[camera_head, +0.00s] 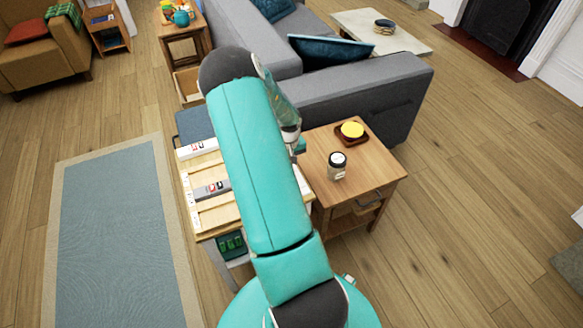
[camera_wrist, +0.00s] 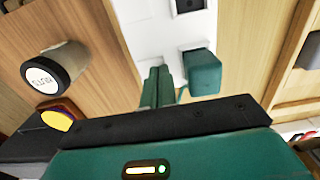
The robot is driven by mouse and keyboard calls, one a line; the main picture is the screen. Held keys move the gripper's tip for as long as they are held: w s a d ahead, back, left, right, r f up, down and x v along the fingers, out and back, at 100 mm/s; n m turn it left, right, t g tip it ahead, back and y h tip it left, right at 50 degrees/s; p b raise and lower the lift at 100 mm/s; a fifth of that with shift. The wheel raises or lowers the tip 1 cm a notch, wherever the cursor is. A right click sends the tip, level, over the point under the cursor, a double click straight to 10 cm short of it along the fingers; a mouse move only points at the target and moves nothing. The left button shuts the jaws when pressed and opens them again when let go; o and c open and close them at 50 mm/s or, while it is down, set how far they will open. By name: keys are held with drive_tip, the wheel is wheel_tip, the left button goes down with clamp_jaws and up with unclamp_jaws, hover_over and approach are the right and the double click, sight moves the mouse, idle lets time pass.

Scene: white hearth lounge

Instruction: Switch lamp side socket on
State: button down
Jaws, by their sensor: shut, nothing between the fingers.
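In the wrist view my gripper (camera_wrist: 156,88) is shut and empty, its two green fingers side by side over a white panel (camera_wrist: 155,30). A teal block (camera_wrist: 202,72), which looks like a plug, stands on the panel just right of the fingers. A dark square socket or switch (camera_wrist: 190,6) sits further up the panel. I cannot tell whether the fingertips touch the panel, or which socket is the lamp's. In the head view my arm hides most of this spot.
A wooden side table (camera_head: 370,176) holds a lidded jar (camera_head: 337,168) and a yellow item (camera_head: 352,130) on a brown dish. A slatted wooden stand (camera_head: 208,219) carries labelled strips. A grey sofa (camera_head: 390,85) stands behind. The floor (camera_head: 480,220) at the right is clear.

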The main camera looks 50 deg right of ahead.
drive_tip(key=shift+f, duration=0.1)
drive_tip(key=shift+r, duration=3.5)
